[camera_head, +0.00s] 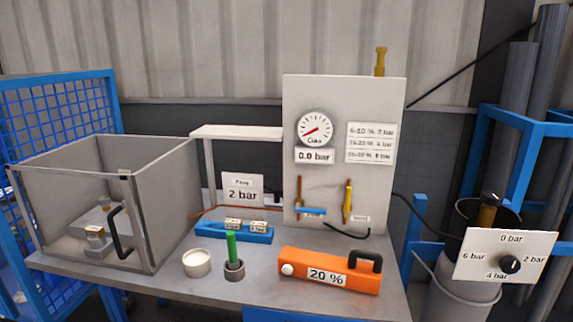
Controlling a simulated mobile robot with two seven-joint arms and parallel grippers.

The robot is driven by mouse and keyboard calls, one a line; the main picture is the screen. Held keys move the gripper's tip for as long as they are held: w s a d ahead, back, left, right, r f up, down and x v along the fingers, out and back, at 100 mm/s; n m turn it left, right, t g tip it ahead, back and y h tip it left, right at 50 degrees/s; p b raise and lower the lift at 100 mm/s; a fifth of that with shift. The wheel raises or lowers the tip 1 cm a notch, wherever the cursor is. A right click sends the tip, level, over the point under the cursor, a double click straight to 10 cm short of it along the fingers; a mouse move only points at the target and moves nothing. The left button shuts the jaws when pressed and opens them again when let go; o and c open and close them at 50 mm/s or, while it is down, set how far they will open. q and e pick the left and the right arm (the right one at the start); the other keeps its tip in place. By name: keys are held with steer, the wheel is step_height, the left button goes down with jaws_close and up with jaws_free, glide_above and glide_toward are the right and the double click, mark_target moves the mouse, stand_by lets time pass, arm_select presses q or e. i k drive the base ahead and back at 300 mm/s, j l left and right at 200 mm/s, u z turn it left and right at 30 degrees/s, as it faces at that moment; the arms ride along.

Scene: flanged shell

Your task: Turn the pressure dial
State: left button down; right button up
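The pressure dial is a black knob (510,264) on a white plate (473,268) at the right. The plate reads 0 bar at the top, 2 bar at the right, 4 bar at the bottom and 6 bar at the left. A small light mark shows on the knob, but I cannot tell for sure which label it faces. A round gauge (314,129) with a red needle hangs on the upright white panel, and the display (314,155) under it reads 0.0 bar. Neither of my grippers is in view.
An orange block (310,270) marked 20 % with a black handle, a green-topped holder (232,258) and a white cup (196,263) stand on the table. A clear-sided box (65,190) is at the left. A bucket (455,300) stands behind the dial plate.

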mark_target(510, 265)
steer(key=z, duration=1.45)
